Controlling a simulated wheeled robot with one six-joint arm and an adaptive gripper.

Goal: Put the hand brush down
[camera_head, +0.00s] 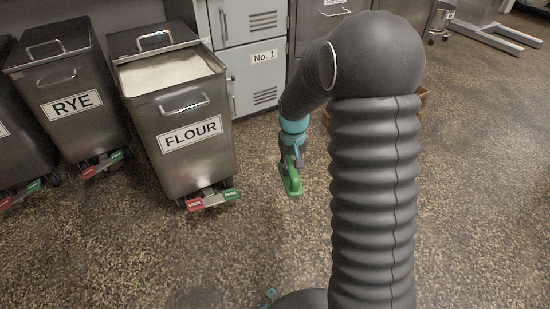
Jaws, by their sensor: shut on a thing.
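The hand brush (292,181) is green and hangs in the air to the right of the flour bin, above the speckled floor. My gripper (289,160) is shut on it at its upper end and points downward. The brush's lower end is free, with nothing visibly touching it. The jaws are small in this view, and part of the brush is hidden by them.
An open steel FLOUR bin (178,171) and a RYE bin (92,125) stand at the left, with red and green lock pedals. Grey No. 1 lockers (243,80) stand behind. A brown box (424,97) is partly hidden behind my arm. Floor (250,245) below is clear.

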